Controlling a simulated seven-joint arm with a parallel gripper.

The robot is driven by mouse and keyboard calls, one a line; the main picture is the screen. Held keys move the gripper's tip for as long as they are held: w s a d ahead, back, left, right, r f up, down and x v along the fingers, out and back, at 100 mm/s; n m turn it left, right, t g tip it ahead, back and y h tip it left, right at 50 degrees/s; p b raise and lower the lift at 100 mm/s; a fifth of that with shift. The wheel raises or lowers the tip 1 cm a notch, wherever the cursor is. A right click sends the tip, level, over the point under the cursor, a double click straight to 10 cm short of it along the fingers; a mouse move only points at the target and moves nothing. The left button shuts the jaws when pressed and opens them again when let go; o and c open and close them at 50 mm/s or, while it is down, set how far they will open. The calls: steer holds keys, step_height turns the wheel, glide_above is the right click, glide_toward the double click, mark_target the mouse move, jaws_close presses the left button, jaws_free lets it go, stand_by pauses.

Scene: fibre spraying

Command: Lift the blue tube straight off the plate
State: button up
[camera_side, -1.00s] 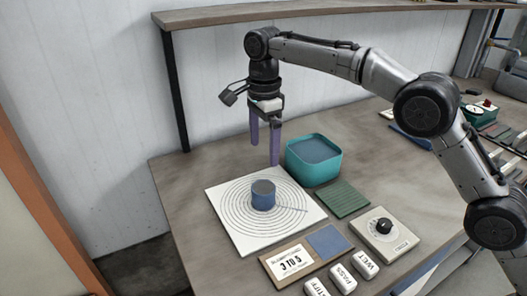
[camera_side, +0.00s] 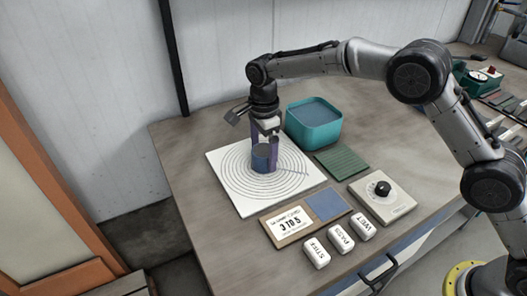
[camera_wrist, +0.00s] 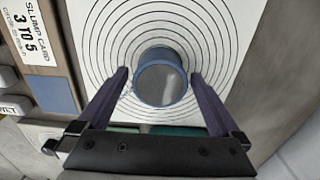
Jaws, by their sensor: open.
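The blue tube (camera_side: 262,160) stands upright on the white plate (camera_side: 236,199) marked with concentric rings. In the wrist view the tube (camera_wrist: 161,80) shows from above, with a grey top face inside its blue rim. My gripper (camera_wrist: 160,82) is open, with one purple finger on each side of the tube. I cannot tell whether either finger touches the tube.
A teal bin (camera_side: 314,125) stands behind the plate to the right. A green ribbed mat (camera_side: 341,160), a dial box (camera_side: 382,197), a slump card (camera_side: 292,227) and several white labelled blocks (camera_side: 341,240) lie to the right and front. Bare table (camera_side: 180,165) lies left of the plate.

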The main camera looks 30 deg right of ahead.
steer(key=shift+f, duration=0.15)
jaws_close()
stand_by(0.5)
